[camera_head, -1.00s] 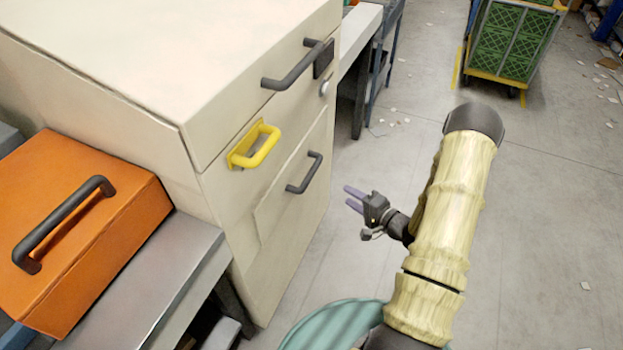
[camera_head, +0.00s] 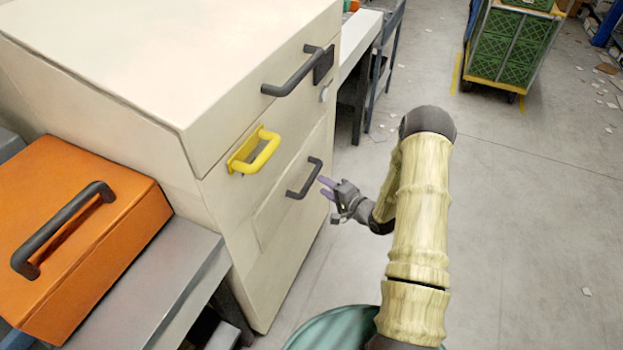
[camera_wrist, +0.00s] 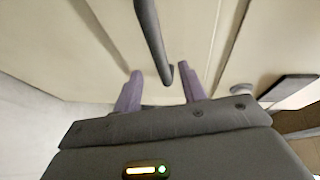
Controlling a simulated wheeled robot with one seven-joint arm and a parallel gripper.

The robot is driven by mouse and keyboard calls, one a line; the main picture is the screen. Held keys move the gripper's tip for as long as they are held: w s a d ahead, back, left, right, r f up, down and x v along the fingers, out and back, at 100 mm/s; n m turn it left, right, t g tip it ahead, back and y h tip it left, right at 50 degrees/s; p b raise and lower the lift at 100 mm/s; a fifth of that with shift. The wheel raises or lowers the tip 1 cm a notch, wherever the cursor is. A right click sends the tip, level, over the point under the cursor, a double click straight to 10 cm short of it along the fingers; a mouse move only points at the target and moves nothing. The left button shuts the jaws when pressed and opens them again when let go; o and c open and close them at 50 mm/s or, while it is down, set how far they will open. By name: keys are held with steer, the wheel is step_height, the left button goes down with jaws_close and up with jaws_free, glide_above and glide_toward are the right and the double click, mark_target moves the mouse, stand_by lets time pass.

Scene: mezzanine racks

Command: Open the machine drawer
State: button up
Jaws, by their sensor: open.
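The machine (camera_head: 150,90) is a cream cabinet with a drawer front (camera_head: 290,190) low on its right-facing side. A dark grey bar handle (camera_head: 305,179) is fixed to that drawer front, which looks closed. My gripper (camera_head: 324,187) is open, with its purple fingertips close to the right of the handle. In the wrist view, the handle (camera_wrist: 153,45) comes down from the top and ends between and ahead of the two fingers (camera_wrist: 157,85). I cannot tell whether the fingers touch it.
Above the drawer are a yellow handle (camera_head: 255,151) and another dark handle (camera_head: 298,70). An orange box (camera_head: 95,215) with a dark handle sits on a grey bench (camera_head: 150,290) at left. A cart of green crates (camera_head: 512,45) stands at the back right.

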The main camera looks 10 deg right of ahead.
mark_target(311, 179)
steer(key=x, duration=0.7)
steer(key=shift+s, duration=0.1)
jaws_close()
